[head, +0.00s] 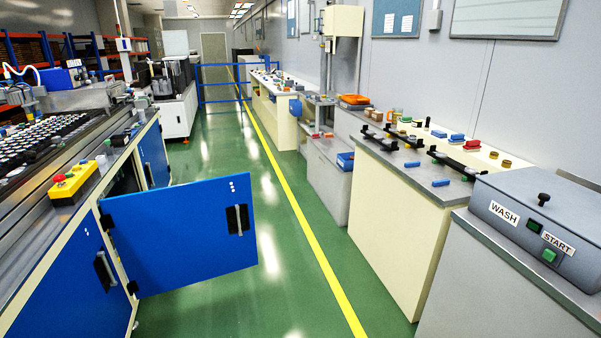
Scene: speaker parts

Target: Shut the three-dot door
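The three-dot door (180,240) is a blue panel with white dots near its top right corner and a black handle (237,219) near its right edge. It stands wide open, swung out from the left cabinet across the green aisle. Its hinges are on its left side, at the cabinet frame. Part of the dark cabinet opening (122,183) shows above and behind the door. My gripper is not in view.
A closed blue door (75,280) with a handle is nearer on the same cabinet. A yellow control box (74,183) with a red button sits above. Right-hand benches and a WASH station (540,220) border the aisle. Green floor (300,285) right of the open door is clear.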

